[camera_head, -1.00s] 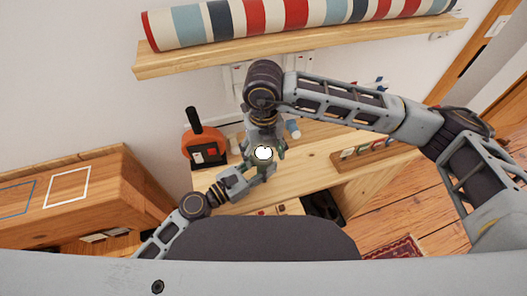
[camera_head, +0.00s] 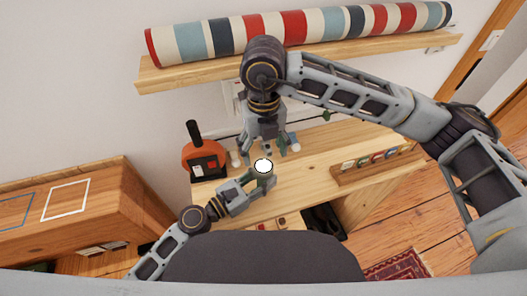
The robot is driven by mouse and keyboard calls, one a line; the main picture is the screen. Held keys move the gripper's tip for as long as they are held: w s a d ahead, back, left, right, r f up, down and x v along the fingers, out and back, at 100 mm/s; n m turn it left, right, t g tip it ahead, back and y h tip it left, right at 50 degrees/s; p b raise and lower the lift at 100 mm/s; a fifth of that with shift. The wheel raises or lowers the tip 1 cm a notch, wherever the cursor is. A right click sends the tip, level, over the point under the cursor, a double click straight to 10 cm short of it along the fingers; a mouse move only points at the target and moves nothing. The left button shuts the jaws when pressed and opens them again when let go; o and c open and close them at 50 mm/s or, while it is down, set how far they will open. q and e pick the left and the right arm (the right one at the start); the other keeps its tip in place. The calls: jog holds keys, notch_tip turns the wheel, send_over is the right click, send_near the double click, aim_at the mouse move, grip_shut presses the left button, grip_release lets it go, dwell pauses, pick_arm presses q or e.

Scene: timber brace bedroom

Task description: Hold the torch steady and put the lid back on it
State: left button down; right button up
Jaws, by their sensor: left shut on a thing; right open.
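The torch (camera_head: 264,182) stands about upright above the wooden desk, a small greenish body with a bright white round top. My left gripper (camera_head: 258,184) comes in from the lower left and is shut around the torch. My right gripper (camera_head: 269,150) hangs just above and behind the torch, pointing down. Its fingers are spread and apart from the white top. I cannot tell the lid apart as a separate thing; whether the white top is the lid or the torch's bright end is unclear.
The desk (camera_head: 310,180) has free room right of the torch. An orange and black item (camera_head: 204,160) stands at its left. A wooden rack (camera_head: 378,166) with several coloured pieces lies right. A shelf (camera_head: 190,75) with a striped roll (camera_head: 290,28) is above. A wooden cabinet (camera_head: 100,195) stands left.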

pick_arm(q)
jog(key=c, duration=0.9)
grip_release()
jog(key=shift+s+a, duration=0.1)
jog(key=shift+a, duration=0.05)
jog(key=shift+v, duration=5.85)
jog(key=shift+s, duration=0.1)
